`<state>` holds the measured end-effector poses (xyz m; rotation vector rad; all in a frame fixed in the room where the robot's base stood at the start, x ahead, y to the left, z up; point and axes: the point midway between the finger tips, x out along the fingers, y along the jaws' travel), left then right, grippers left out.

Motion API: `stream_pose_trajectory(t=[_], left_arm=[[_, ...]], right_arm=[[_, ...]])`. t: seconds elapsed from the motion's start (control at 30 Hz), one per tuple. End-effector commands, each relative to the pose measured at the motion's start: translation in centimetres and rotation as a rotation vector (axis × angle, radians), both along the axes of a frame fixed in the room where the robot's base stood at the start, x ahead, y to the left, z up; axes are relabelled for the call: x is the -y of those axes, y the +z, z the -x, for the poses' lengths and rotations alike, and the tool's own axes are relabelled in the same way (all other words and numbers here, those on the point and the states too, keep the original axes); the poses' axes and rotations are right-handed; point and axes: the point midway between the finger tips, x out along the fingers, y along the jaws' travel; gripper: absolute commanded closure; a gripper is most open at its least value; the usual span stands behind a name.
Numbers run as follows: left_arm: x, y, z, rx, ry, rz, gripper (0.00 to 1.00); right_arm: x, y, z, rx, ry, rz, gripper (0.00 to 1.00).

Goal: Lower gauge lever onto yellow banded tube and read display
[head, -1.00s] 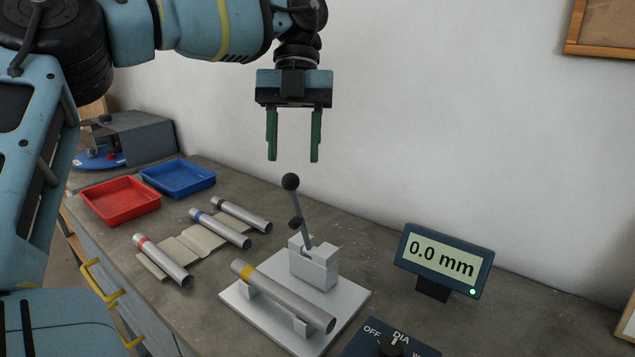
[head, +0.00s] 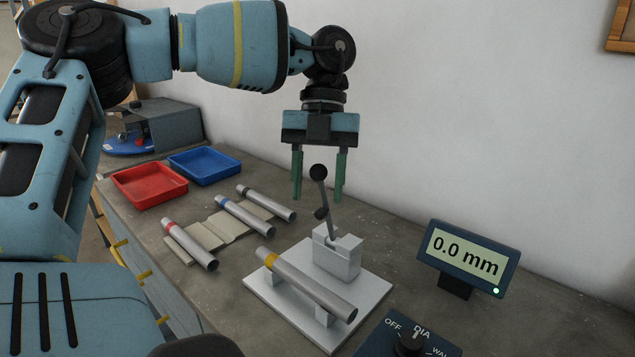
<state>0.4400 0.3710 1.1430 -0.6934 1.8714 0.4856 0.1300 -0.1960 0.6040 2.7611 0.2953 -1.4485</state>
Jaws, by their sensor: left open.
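The gauge lever (head: 329,213) stands raised and nearly upright on its grey block, with a black ball knob (head: 318,172) on top. The yellow banded tube (head: 306,284) lies across supports on the light grey gauge plate (head: 262,291), in front of the block. The display (head: 467,257) at the right reads 0.0 mm. My left gripper (head: 319,196) is open, its green fingers pointing down. In the picture the knob shows between the fingers and in front of them; I cannot tell the exact depth gap. My right gripper is not in view.
A dial box (head: 411,343) marked OFF, DIA and WALL sits at the front right. Tubes with red (head: 190,244), blue (head: 246,215) and dark (head: 266,203) bands lie on a beige rack at the left. Red (head: 149,185) and blue (head: 204,166) trays stand behind them.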

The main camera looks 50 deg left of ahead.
Motion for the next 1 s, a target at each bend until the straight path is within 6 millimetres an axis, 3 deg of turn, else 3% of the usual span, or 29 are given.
stream_pose_trajectory(t=[0.33,0.6,1.0], left_arm=[[0.09,-0.36,0.12,0.001,0.0,0.001,0.54],[0.09,-0.34,0.11,0.001,0.0,0.001,0.86],[-0.76,-0.38,0.3,0.023,0.0,-0.001,0.86]], right_arm=[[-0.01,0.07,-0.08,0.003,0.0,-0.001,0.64],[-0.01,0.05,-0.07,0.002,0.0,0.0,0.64],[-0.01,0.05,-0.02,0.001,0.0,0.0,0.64]])
